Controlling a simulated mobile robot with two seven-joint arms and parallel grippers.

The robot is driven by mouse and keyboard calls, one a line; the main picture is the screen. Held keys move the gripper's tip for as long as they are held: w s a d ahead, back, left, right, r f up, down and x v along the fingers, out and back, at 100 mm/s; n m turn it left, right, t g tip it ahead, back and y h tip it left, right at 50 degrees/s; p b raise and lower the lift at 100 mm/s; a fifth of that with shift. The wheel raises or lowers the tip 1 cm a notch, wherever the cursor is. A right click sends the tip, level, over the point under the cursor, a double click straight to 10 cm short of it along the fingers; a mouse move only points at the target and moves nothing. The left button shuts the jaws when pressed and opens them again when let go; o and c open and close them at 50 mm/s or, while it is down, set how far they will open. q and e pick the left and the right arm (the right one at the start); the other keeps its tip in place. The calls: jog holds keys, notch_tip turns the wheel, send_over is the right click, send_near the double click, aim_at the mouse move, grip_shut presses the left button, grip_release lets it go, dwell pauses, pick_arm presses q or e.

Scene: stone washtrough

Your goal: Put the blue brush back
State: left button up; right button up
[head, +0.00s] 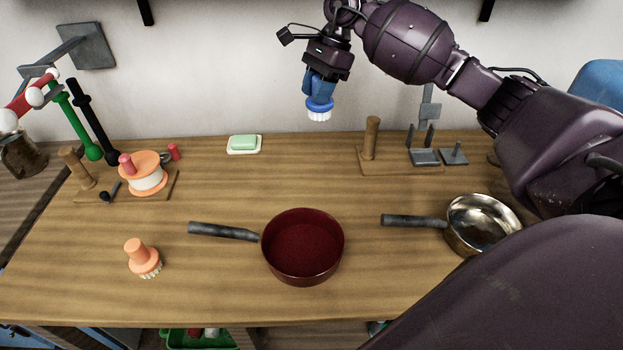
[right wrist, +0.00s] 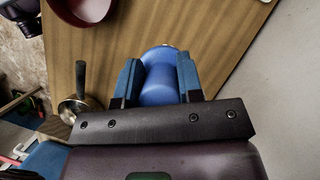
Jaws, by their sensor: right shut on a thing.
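The blue brush (head: 320,105) has a blue head with white bristles facing down. My right gripper (head: 321,82) is shut on its handle and holds it in the air above the back of the worktop, near the wall. In the right wrist view the rounded blue brush (right wrist: 159,82) sits between the two fingers (right wrist: 159,78). An orange brush (head: 143,258) stands on the worktop at the front left, bristles down. My left gripper is not in view.
A dark red pan (head: 302,250) stands mid-front and a steel pan (head: 478,226) at right. A green soap on a dish (head: 244,148) lies at the back. A wooden stand with a peg (head: 371,140) and grey metal pieces is back right; another stand (head: 78,165) is left.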

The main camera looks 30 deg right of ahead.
jog(key=shift+f+m, duration=0.3)
jog(key=shift+f, duration=0.05)
notch_tip(320, 180, down, 19)
jog(key=shift+f+b, duration=0.2)
jog(key=shift+b, duration=0.4)
jog(key=shift+f, duration=0.2)
jog(key=o, duration=0.9)
jog(key=shift+o, duration=0.2)
jog(key=shift+r, duration=0.1)
jog(key=shift+r, duration=0.2)
jog(key=v, duration=1.2)
